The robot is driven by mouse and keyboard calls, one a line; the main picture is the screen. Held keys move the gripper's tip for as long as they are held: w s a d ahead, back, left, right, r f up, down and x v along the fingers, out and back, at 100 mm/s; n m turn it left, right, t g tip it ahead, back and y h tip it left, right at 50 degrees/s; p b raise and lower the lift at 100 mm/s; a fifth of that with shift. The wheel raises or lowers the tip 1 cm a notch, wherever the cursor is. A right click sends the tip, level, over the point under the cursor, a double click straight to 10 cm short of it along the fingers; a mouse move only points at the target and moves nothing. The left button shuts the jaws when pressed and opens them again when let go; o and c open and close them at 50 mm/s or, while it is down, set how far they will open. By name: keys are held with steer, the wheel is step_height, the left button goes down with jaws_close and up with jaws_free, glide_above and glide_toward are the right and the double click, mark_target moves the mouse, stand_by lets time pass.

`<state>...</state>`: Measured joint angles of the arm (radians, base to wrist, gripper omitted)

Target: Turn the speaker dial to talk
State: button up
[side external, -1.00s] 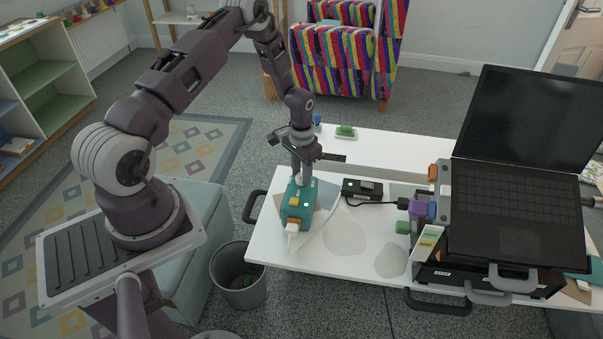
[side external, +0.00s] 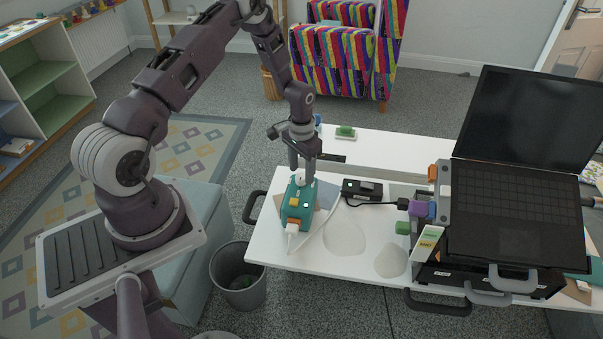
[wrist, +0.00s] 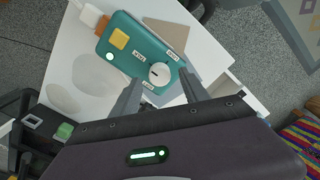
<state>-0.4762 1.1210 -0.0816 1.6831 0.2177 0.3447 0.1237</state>
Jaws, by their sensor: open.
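The speaker is a teal box (side external: 297,207) on the white table, with a yellow square button (wrist: 119,39), a lit white light and a round white dial (wrist: 160,73). A dark mark shows on the dial's face. My gripper (wrist: 160,77) is open, pointing down over the dial end of the speaker. Its fingers appear on either side of the dial in the wrist view, and I cannot tell whether they touch it. In the side view my gripper (side external: 302,175) partly hides the dial.
A white plug and cable (side external: 292,238) leave the speaker's near end. A small black box (side external: 362,189) lies to the right, and a black laptop-like case (side external: 505,200) stands further right. A grey bin (side external: 239,280) is on the floor left of the table.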

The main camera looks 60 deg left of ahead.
mark_target(302, 176)
step_height(302, 176, up, 5)
steer(key=shift+r, duration=0.15)
steer(key=s+d+r+t+y, duration=0.1)
steer(key=s+d+r, duration=0.3)
steer(key=r, duration=0.9)
steer(key=s+d+r+t, duration=0.25)
steer(key=d+r, duration=0.35)
steer(key=r, duration=0.7)
steer(key=s+d+r+t, duration=0.1)
steer(key=s+d+r, duration=0.2)
steer(key=s, duration=0.6)
steer(key=s+d+r+m+t+h, duration=0.1)
steer(key=s+d+r, duration=0.2)
steer(key=s, duration=0.6)
steer(key=shift+s+d, duration=0.2)
steer(key=shift+d, duration=0.55)
